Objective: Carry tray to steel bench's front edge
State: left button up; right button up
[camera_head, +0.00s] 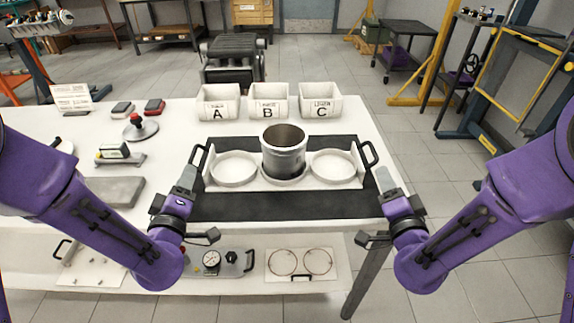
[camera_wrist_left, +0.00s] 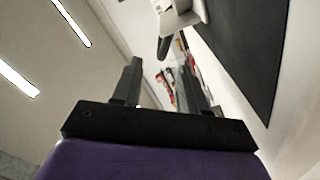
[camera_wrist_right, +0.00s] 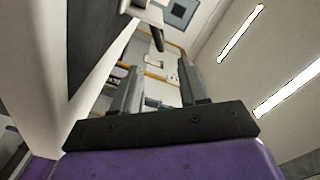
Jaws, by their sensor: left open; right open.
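The white tray (camera_head: 247,184) lies on a black mat (camera_head: 270,208) on the bench. It has two round recesses, with a grey metal cylinder (camera_head: 283,158) standing upright between them. Its black left handle (camera_head: 196,160) and right handle (camera_head: 370,154) stick out at the ends. My left gripper (camera_head: 188,176) is open just in front of the left handle; that handle (camera_wrist_left: 165,46) shows beyond its fingers in the left wrist view. My right gripper (camera_head: 384,179) is open just in front of the right handle, seen beyond its fingers in the right wrist view (camera_wrist_right: 158,40). Neither visibly touches a handle.
White bins marked A (camera_head: 218,103), B (camera_head: 268,102) and C (camera_head: 321,103) stand behind the tray. Gauges and small tools lie on the bench's left. A lower shelf (camera_head: 220,284) holds a dial gauge and a ring plate (camera_head: 302,264).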

aim_at(196, 147)
pick_arm(q)
jog(key=shift+w+a, duration=0.1)
jog(key=shift+a, duration=0.05)
pick_arm(e)
jog(key=shift+w+a, duration=0.15)
jog(key=shift+w, duration=0.05)
pick_arm(q)
jog(key=w, duration=1)
jog(key=shift+w+a, duration=0.15)
jog(key=shift+a, duration=0.05)
pick_arm(e)
jog(key=w, duration=1)
jog(key=shift+w+a, duration=0.15)
jog(key=shift+a, duration=0.05)
pick_arm(q)
grip_shut()
pick_arm(e)
grip_shut()
